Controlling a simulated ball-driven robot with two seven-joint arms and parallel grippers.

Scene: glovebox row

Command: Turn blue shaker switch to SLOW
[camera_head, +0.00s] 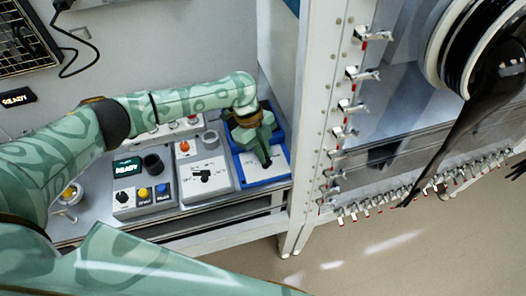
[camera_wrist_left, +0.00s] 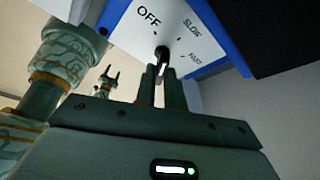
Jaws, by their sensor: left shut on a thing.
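The blue shaker (camera_head: 284,137) stands at the right end of the bench, with a white front panel. In the left wrist view its panel (camera_wrist_left: 178,22) reads OFF, SLOW and FAST. The dark switch (camera_wrist_left: 162,52) sits below these labels, its lower part between my left fingers. My left gripper (camera_head: 267,164) reaches down over the panel and is shut on the switch (camera_wrist_left: 163,82). The gripper covers the switch in the head view, and I cannot tell which label it points to. My right gripper (camera_wrist_left: 108,76) shows small at the left of the wrist view, its fingers apart and empty.
Left of the shaker stands a grey box (camera_head: 207,177) with a black switch and an orange button. Further left is a unit with a READY display (camera_head: 127,168) and coloured knobs. A white frame post (camera_head: 312,130) with clamps rises close at right.

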